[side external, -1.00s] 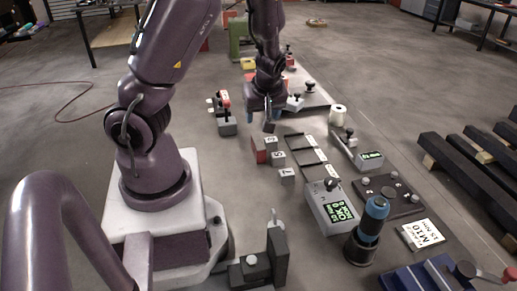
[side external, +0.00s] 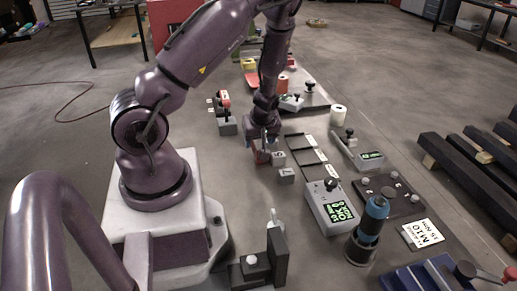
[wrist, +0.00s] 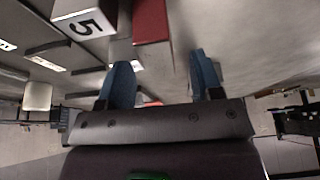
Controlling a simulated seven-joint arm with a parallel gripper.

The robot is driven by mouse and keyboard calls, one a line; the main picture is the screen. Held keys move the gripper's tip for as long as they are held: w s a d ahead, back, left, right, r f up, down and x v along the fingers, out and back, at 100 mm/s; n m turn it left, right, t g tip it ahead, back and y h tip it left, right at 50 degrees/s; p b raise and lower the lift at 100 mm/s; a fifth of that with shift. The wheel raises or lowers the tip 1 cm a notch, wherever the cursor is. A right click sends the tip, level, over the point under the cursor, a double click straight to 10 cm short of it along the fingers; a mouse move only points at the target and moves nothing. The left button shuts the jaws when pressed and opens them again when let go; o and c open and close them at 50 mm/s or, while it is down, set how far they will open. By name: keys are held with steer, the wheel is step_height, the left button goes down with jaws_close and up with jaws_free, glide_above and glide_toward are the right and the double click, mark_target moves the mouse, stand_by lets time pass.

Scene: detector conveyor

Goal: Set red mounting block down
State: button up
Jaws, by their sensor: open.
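The red mounting block (side external: 261,157) rests on the grey work surface beside the numbered grey blocks. My gripper (side external: 261,145) is at the block, partly covering it in the side view. In the wrist view the red block (wrist: 152,22) shows at the top, between the lines of the two blue fingers and just beyond their tips. My gripper (wrist: 162,75) is open there, with a clear gap between the fingers and nothing held. Whether the fingertips touch the block cannot be told.
A grey block marked 5 (wrist: 84,20) stands close to the red block. Another grey block (side external: 287,176) is nearer the camera. A slotted dark rack (side external: 306,155) lies to the right, with a display box (side external: 330,207) in front.

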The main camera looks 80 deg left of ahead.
steer(key=shift+a+f, duration=0.1)
steer(key=shift+f, duration=0.15)
jaws_close()
steer(key=shift+r, duration=0.1)
